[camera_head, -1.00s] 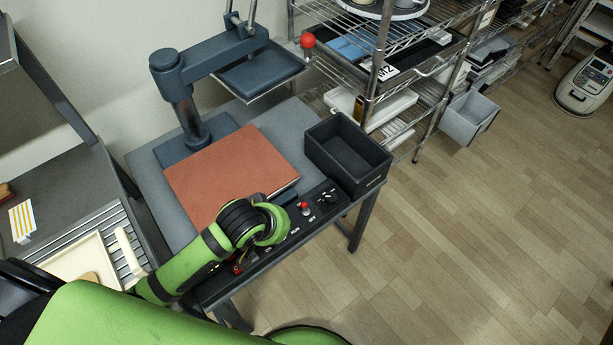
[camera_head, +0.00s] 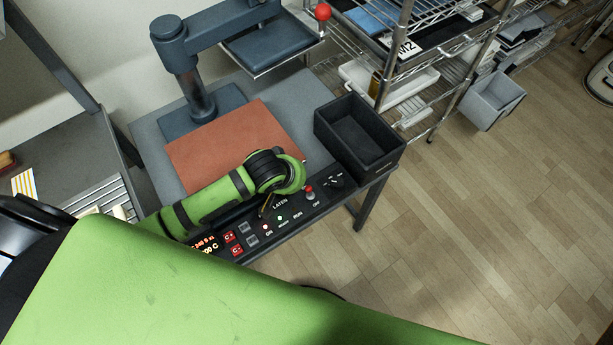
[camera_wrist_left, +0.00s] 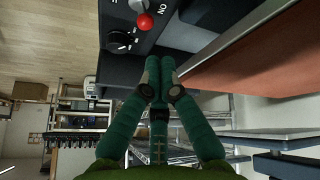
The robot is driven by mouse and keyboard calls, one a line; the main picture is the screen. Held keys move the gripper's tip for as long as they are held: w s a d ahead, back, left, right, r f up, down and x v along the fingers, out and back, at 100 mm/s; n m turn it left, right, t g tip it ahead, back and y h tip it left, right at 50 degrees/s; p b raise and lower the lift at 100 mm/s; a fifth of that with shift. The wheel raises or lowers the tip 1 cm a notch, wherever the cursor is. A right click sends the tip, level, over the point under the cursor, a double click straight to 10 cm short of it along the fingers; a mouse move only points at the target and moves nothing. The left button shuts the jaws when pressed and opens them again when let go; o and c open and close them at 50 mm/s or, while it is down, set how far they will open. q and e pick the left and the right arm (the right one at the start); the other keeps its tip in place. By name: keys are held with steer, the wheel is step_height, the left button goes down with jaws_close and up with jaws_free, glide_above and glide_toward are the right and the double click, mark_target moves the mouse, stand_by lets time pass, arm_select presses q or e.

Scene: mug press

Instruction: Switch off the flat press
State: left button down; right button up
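The flat press (camera_head: 187,100) stands open on its table, its dark upper plate (camera_head: 266,44) raised and swung to the back right. A red-brown pad (camera_head: 225,140) lies on the lower part. The control panel (camera_head: 252,238) along the front edge has a lit orange display (camera_head: 206,246), red buttons and a red-tipped switch (camera_head: 309,189) marked ON and OFF. A black knob is beside the switch, also seen in the left wrist view with the red tip (camera_wrist_left: 145,21). My left gripper (camera_wrist_left: 160,68) is shut, empty and near the panel, apart from the switch; my wrist mostly hides it in the head view.
A black open bin (camera_head: 358,138) stands on the table right of the panel. A wire shelf (camera_head: 440,30) with trays is behind it. A grey bin (camera_head: 492,102) is near the shelf.

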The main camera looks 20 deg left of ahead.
mark_target(309, 190)
arm_select(q)
steer(key=x, duration=0.5)
steer(key=shift+w+f, duration=0.2)
steer(key=shift+f, duration=0.05)
steer(key=shift+w+d+f, duration=0.1)
steer(key=shift+w+f, duration=0.2)
steer(key=shift+f, duration=0.3)
arm_select(e)
steer(key=shift+s+a+f, duration=0.1)
steer(key=shift+s+f, duration=0.05)
steer(key=shift+s, duration=0.15)
arm_select(q)
steer(key=shift+w, duration=0.15)
arm_select(e)
steer(key=shift+f, duration=0.15)
